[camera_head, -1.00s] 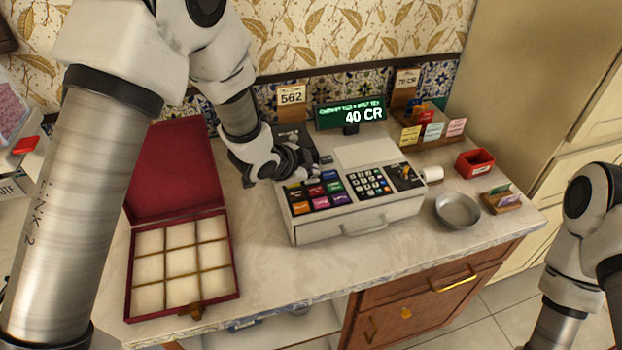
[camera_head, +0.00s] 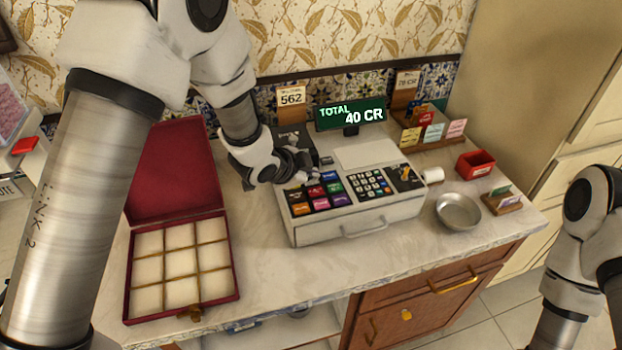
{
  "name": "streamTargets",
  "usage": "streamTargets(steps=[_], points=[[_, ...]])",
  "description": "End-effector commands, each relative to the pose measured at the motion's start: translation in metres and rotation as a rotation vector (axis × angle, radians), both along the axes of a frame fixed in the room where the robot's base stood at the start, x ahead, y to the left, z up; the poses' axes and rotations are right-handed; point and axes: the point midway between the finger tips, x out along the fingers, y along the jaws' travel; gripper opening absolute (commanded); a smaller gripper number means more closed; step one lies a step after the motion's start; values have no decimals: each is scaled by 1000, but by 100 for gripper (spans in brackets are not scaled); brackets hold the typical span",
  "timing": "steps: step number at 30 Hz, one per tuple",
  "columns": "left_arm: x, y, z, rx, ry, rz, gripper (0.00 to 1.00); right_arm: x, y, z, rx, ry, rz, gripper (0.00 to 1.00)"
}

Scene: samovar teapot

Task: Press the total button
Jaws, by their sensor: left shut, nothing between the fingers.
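The cash register (camera_head: 350,216) stands on the marble counter, with coloured keys (camera_head: 318,195) on its left and a dark number pad (camera_head: 367,182) on its right. Its green display (camera_head: 350,114) reads "TOTAL 40 CR". My left gripper (camera_head: 298,172) is shut and empty, at the back left of the coloured keys. It hides part of that corner, so I cannot tell whether its fingertips touch a key or which key is the total button. My right arm shows at the right edge; its gripper is out of view.
An open red box (camera_head: 127,270) with empty compartments stands left of the register. A metal bowl (camera_head: 458,212), a small red bin (camera_head: 475,163) and card holders (camera_head: 433,133) stand to the right. A "562" card (camera_head: 291,97) stands behind.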

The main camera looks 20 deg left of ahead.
Motion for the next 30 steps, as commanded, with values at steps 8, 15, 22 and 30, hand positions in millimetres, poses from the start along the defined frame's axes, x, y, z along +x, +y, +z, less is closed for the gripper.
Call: streamTargets(steps=[8,15,22,30], points=[[0,0,4,0,1,0,0,0,0,4,0,0,0,40],[0,0,16,0,2,1,0,0,0,14,0,0,0,40],[0,0,15,0,2,1,0,0,0,13,0,0,0,40],[0,0,34,1,0,1,0,0,0,30,0,0,0,40]])
